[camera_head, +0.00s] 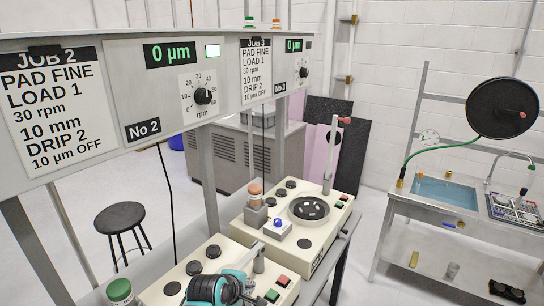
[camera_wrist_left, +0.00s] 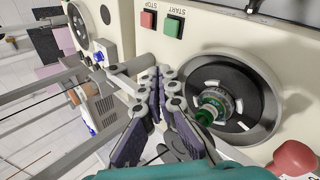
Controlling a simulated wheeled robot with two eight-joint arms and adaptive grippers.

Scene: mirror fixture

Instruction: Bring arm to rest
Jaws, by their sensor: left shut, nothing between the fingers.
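My left gripper (camera_head: 228,289) shows at the bottom of the head view as a teal and dark shape over the near polishing machine (camera_head: 172,283). In the left wrist view the left gripper (camera_wrist_left: 157,78) has its dark fingers together with nothing between them. The fingers lie in front of the machine's round plate (camera_wrist_left: 248,75), apart from or touching it I cannot tell. A green and clear round item (camera_wrist_left: 212,108) shows at the plate, just right of the fingers. My right gripper is in neither view.
A red stop button (camera_wrist_left: 148,19), green start button (camera_wrist_left: 173,27) and red knob (camera_wrist_left: 295,157) are close to the left gripper. A green-lidded jar (camera_head: 120,291) stands at left. A second machine (camera_head: 310,240) is beyond. A stool (camera_head: 120,217) and sink bench (camera_head: 445,192) stand on either side.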

